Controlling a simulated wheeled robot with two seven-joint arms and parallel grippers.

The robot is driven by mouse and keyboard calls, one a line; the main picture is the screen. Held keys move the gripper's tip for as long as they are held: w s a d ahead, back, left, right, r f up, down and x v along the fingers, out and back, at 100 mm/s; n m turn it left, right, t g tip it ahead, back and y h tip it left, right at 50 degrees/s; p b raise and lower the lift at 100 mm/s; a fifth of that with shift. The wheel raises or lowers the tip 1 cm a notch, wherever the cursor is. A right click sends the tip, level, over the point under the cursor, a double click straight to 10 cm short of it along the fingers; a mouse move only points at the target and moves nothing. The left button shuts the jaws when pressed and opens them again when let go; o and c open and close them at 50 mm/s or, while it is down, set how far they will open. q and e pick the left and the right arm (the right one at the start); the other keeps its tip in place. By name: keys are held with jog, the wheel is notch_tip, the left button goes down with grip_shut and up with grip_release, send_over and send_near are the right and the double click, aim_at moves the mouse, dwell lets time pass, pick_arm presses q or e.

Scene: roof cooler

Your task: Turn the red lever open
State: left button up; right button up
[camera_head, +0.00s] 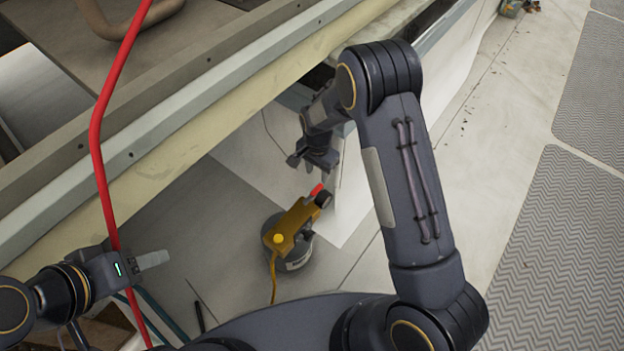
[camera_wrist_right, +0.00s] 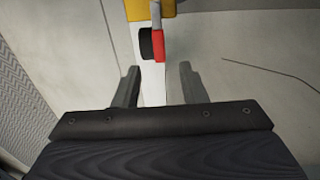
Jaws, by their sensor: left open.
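The red lever (camera_head: 316,189) sits on top of a yellow fitting (camera_head: 290,228) beside a black knob (camera_head: 323,199). The fitting is mounted on a round grey body (camera_head: 291,256) on the floor. My right gripper (camera_head: 312,166) is just above and behind the lever in the head view. In the right wrist view my right gripper (camera_wrist_right: 159,68) is open, and the red lever (camera_wrist_right: 158,46) shows ahead between its fingertips, not gripped. Contact cannot be told. My left gripper (camera_head: 158,259) is open and empty at the lower left, well away from the lever.
A red hose (camera_head: 97,150) hangs across the left side, passing by my left gripper. A long ledge (camera_head: 160,160) runs diagonally behind the fitting. A yellow cable (camera_head: 273,278) leads down from the fitting.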

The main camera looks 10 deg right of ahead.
aim_at(317, 189)
notch_tip(317, 189, down, 7)
jog(key=shift+f+b, duration=0.15)
jog(key=shift+b, duration=1.05)
jog(key=shift+c, duration=0.2)
grip_shut()
